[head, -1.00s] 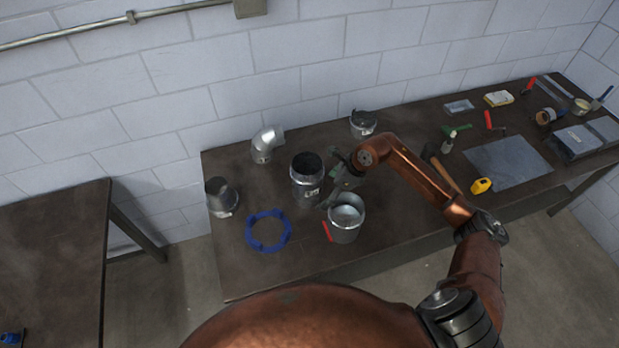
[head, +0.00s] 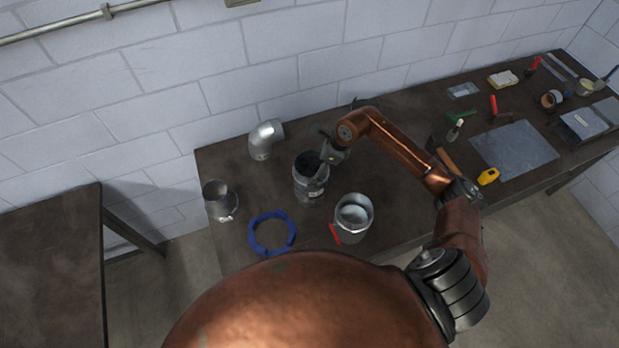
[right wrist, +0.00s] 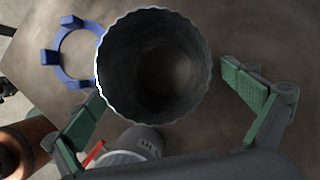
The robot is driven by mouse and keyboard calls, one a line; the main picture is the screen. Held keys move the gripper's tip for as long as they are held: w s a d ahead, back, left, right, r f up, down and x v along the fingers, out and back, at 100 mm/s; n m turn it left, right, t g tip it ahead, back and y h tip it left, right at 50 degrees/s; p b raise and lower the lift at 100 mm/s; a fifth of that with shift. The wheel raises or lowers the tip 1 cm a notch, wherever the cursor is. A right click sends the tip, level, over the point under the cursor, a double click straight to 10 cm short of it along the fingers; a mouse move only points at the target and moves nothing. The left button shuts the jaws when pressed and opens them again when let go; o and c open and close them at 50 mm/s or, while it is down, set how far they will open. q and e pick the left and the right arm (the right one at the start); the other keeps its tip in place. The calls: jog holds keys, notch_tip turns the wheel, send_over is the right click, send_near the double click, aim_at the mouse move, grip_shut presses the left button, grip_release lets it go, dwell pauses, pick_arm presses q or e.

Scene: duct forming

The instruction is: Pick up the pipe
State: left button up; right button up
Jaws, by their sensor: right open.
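The pipe (head: 311,183) is a grey metal duct section standing upright on the dark workbench, with a label on its side. In the right wrist view I look down into the open, crimped top of the pipe (right wrist: 101,62). My right gripper (head: 327,152) is at the pipe's upper rim, coming from the upper right. In the right wrist view its green-padded fingers (right wrist: 163,88) are spread wide, one on either side of the pipe's mouth, with no visible grip. The lower part of the pipe between the fingers is hidden. My left gripper is not in view.
A metal bucket-like container (head: 353,220) stands close to the right, with a red item (head: 335,234) beside it. A blue ring (head: 272,252) lies to the lower left. A metal elbow (head: 264,140) and a short duct piece (head: 219,199) stand left. Tools lie farther right.

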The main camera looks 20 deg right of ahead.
jog(key=p+x, duration=0.2)
jog(key=x, duration=0.3)
jog(key=shift+a, duration=0.15)
jog(key=c, duration=1.5)
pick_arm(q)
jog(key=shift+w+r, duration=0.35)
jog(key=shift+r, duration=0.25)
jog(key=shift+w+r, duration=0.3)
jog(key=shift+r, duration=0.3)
pick_arm(e)
jog(key=shift+r, duration=0.1)
jog(key=c, duration=0.3)
